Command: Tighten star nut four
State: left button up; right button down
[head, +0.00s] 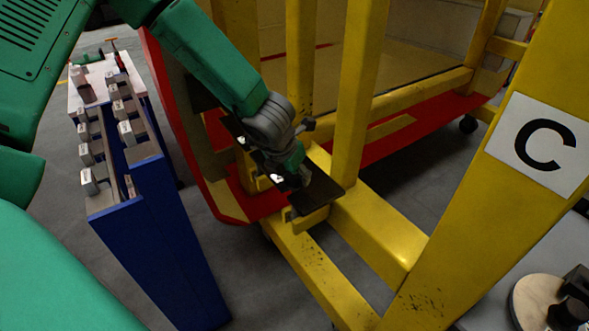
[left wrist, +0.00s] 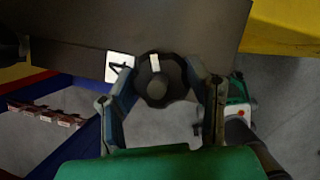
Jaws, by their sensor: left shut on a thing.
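Star nut four (left wrist: 161,80) is a dark round knob with a white mark, set on a dark plate (left wrist: 190,25). A white label with a 4 (left wrist: 119,66) is beside it on the plate. My left gripper (left wrist: 160,88) has one finger on each side of the knob and is shut on it. In the head view, my left gripper (head: 297,172) is at the dark plate (head: 322,190) on the yellow frame and hides the nut. My right gripper is not in view.
Yellow frame posts (head: 300,60) stand close beside my left arm, with a red-edged panel behind. A blue rack (head: 165,225) with several grey labelled blocks stands at the left. A white sign with a C (head: 540,145) is on the right beam.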

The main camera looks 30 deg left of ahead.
pick_arm(q)
jog(key=m, duration=0.1)
jog(key=m+p, duration=0.1)
jog(key=m+h, duration=0.1)
jog(key=shift+w+a+r+p, duration=0.15)
jog(key=shift+w+r+p, duration=0.1)
jog(key=shift+p, duration=0.1)
jog(key=m+h, duration=0.1)
jog(key=m, duration=0.1)
jog(key=shift+f+m, duration=0.1)
jog(key=shift+m, duration=0.2)
jog(key=m, duration=0.2)
jog(key=m+g+h, duration=0.1)
jog(key=m, duration=0.1)
jog(key=shift+m+g, duration=0.3)
jog(key=m+g+h, duration=0.1)
jog(key=m, duration=0.2)
jog(key=shift+f+m+p, duration=0.1)
jog(key=shift+m+p, duration=0.2)
jog(key=m+g, duration=0.1)
jog(key=m, duration=0.3)
jog(key=shift+g, duration=0.4)
jog(key=shift+s+m+g, duration=0.1)
jog(key=shift+m+g, duration=0.4)
jog(key=shift+m, duration=0.8)
jog(key=shift+s+f, duration=0.1)
jog(key=o, duration=1.1)
jog(key=shift+o, duration=0.2)
jog(key=shift+f, duration=0.1)
